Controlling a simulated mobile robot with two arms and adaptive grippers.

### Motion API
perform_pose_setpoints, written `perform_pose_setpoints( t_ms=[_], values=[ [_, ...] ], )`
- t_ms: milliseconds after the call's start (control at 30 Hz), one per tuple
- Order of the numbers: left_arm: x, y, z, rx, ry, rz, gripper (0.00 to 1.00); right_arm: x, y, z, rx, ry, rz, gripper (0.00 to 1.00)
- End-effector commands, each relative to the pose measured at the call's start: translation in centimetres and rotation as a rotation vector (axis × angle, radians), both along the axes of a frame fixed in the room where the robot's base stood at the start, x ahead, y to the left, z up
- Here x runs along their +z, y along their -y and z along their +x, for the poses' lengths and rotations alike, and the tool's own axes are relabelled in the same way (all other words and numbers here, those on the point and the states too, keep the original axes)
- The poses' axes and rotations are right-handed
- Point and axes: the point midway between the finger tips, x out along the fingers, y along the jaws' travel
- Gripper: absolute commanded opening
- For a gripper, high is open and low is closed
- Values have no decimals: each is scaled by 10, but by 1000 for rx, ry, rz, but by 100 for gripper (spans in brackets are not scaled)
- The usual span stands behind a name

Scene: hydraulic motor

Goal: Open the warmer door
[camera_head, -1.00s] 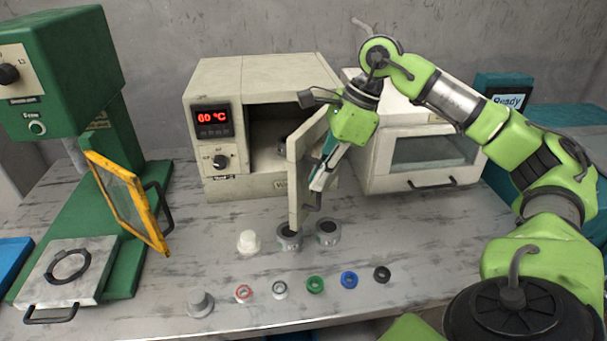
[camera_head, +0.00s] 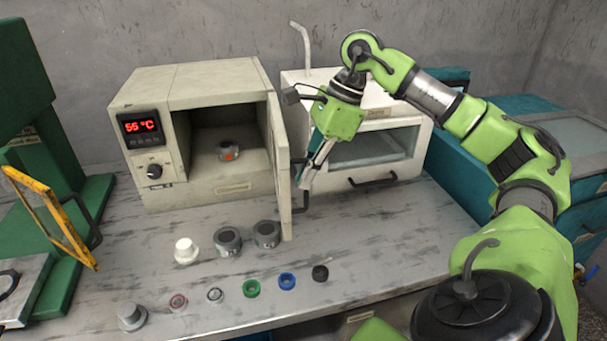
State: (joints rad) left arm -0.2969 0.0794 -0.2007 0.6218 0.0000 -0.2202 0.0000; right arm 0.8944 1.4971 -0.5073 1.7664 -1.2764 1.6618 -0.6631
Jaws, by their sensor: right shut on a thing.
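The warmer (camera_head: 196,94) is a beige box at the back left of centre, its display reading 55 °C. Its door (camera_head: 278,160) stands wide open, hinged on the right and swung out toward the front. Inside the chamber sits a small grey part (camera_head: 229,151) with an orange spot. My right gripper (camera_head: 306,182) is at the outer side of the door, shut on the door handle (camera_head: 301,198); the fingers partly hide the contact. My left gripper is not in view.
A white oven-like unit (camera_head: 362,140) stands close behind my right gripper. In front of the warmer are a white cap (camera_head: 186,250), two grey cylinders (camera_head: 228,241) (camera_head: 267,234) and a row of small rings. A green press with a yellow guard (camera_head: 50,215) is at left.

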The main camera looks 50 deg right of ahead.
Motion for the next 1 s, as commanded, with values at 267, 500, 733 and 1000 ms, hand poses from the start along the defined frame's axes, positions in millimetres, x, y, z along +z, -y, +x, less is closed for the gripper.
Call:
perform_pose_setpoints(
  t_ms=[267, 500, 733, 1000],
  values=[
    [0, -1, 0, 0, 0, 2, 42, 1, 1, 0, -2, 3, -1, 0],
    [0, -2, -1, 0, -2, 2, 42, 1, 1, 0, -2, 3, -1, 15],
    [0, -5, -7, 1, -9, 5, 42, 3, 1, 0, -2, 2, 0, 15],
    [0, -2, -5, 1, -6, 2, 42, 41, 13, -7, -1, 8, 2, 15]
  ],
)
